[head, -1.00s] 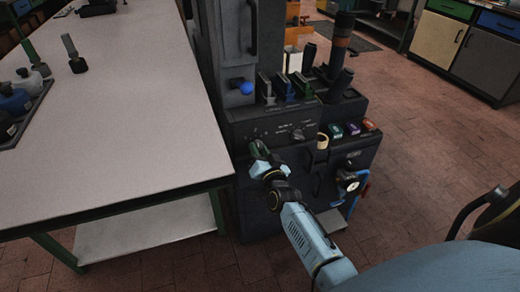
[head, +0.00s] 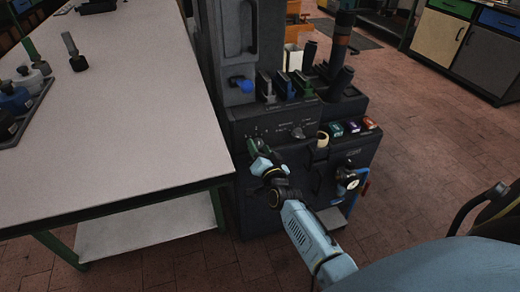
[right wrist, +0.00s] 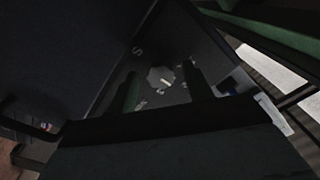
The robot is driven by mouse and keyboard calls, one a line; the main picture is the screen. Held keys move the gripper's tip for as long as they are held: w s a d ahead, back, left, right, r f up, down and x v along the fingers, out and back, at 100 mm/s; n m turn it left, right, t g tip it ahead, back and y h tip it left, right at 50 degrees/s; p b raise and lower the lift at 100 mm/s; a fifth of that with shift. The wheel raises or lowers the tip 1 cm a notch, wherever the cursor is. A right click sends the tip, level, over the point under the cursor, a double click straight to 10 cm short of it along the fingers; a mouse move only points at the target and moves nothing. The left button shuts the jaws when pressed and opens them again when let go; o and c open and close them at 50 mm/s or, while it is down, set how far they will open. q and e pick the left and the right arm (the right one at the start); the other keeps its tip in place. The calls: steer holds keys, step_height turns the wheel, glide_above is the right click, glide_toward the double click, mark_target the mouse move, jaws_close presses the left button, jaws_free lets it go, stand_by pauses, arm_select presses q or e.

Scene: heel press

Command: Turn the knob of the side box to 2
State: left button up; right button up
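The side box (head: 240,125) is dark, with a sloped front panel carrying printed marks. In the right wrist view, a small grey knob (right wrist: 160,77) with a light pointer line sits on the panel among faint marks, too blurred to read surely. My right gripper (head: 255,147) is at the left part of the panel and hides that knob in the head view. In the right wrist view the gripper (right wrist: 161,72) is open, with one finger on each side of the knob and visible gaps between. Contact is not visible. My left gripper is not in view.
Another round selector (head: 297,132) is on the panel to the right. A pale worktable (head: 130,120) is close on the left. Open floor (head: 430,140) lies to the right.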

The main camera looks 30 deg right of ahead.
steer(key=shift+s+a, duration=0.1)
steer(key=shift+s, duration=0.4)
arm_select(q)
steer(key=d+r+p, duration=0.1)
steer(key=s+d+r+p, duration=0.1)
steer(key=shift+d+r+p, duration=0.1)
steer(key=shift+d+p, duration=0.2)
arm_select(e)
steer(key=v, duration=1.2)
steer(key=shift+s, duration=0.2)
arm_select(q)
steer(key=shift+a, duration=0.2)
arm_select(e)
steer(key=shift+f, duration=0.1)
